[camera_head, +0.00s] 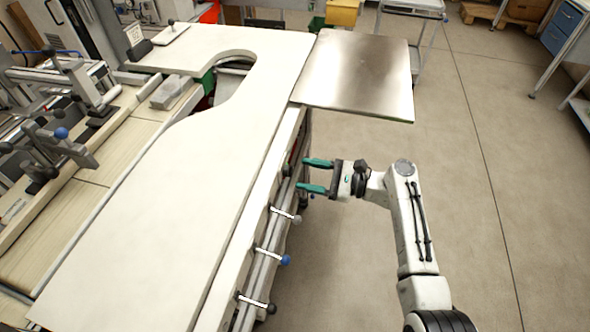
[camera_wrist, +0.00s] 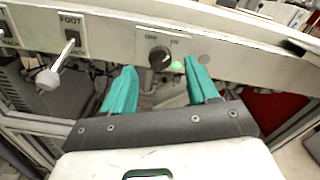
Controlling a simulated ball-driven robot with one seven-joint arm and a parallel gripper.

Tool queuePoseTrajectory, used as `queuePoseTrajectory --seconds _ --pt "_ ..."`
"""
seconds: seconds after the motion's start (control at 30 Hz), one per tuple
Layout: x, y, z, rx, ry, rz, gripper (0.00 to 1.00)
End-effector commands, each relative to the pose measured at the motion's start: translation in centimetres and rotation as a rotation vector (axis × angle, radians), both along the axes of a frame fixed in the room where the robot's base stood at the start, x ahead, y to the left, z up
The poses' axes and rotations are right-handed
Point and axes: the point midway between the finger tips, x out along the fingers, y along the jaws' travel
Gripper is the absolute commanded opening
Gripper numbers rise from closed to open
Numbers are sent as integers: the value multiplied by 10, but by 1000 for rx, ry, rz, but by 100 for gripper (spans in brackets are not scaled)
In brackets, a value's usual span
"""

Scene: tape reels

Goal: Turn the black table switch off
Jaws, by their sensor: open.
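The black table switch is a round black knob (camera_wrist: 160,58) on a light metal panel (camera_wrist: 115,42) in the wrist view. Labels beside it appear to read OFF at left and ON at right. A small green light (camera_wrist: 178,66) glows at its lower right.
A lever switch (camera_wrist: 72,38) with a white ball sits left of the knob. Several levers, one with a blue ball (camera_head: 286,260), stick out along the table side. A steel plate (camera_head: 355,75) extends beyond the white table (camera_head: 170,210).

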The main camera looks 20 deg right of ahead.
Motion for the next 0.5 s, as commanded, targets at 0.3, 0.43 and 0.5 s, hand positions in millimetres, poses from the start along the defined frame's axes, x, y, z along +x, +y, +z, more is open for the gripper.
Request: queuePoseTrajectory --seconds 0.3,0.43,0.5 --pt "20 28 0 -1 -1 0 59" --pt "22 30 0 -1 0 0 59" --pt "22 30 0 -1 0 0 59"
